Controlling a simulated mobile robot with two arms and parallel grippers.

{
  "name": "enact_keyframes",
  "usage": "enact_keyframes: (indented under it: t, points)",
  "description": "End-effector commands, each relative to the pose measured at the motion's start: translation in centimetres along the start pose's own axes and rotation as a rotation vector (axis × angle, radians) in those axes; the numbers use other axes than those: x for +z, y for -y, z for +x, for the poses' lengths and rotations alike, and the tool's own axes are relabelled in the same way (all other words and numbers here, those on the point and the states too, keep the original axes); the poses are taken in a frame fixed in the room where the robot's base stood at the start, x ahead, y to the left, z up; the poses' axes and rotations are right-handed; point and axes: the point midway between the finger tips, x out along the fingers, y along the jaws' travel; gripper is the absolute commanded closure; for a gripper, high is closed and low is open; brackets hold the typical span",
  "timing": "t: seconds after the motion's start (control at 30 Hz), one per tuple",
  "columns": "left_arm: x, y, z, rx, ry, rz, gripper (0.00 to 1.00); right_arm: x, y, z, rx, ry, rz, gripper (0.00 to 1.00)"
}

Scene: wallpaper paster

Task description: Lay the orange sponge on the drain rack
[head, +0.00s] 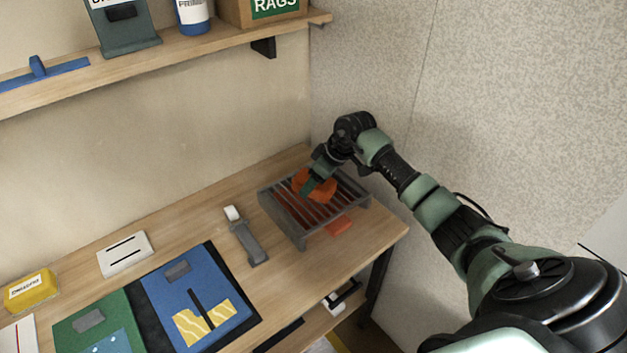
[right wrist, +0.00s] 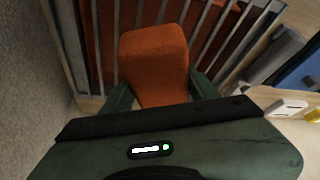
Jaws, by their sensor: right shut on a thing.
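The orange sponge (head: 322,187) is between the fingers of my right gripper (head: 310,186), over the slats of the grey drain rack (head: 282,213). In the right wrist view the sponge (right wrist: 154,60) sits between the two green fingers (right wrist: 161,95), with the rack's bars (right wrist: 205,25) behind it. My right gripper is shut on the sponge. I cannot tell whether the sponge touches the slats. My left gripper is out of view.
A flat orange-red piece (head: 340,226) shows at the rack's front edge. A grey-handled tool (head: 246,237) lies left of the rack. A blue board (head: 200,290), a white plate (head: 124,254) and a yellow block (head: 30,291) lie farther left. A wall stands close on the right.

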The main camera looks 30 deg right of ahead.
Motion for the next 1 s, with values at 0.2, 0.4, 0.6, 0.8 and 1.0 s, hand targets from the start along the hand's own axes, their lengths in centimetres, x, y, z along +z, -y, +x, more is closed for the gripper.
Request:
enact_keyframes:
  t: [0.2,0.4,0.6,0.8,1.0]
  points:
    - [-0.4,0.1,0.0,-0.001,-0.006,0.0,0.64,0.0,0.0,0.1,0.001,-0.002,-0.001,0.83]
    - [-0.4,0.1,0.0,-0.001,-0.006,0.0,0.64,0.2,0.0,0.4,0.001,-0.001,-0.001,0.3]
    - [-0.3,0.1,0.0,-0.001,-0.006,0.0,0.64,0.2,0.0,0.4,0.0,-0.001,-0.001,0.19]
    - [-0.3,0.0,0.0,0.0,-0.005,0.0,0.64,0.0,0.0,0.1,0.001,-0.002,-0.001,0.19]
    - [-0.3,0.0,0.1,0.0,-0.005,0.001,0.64,0.1,-0.1,-2.5,0.004,-0.001,-0.003,0.19]
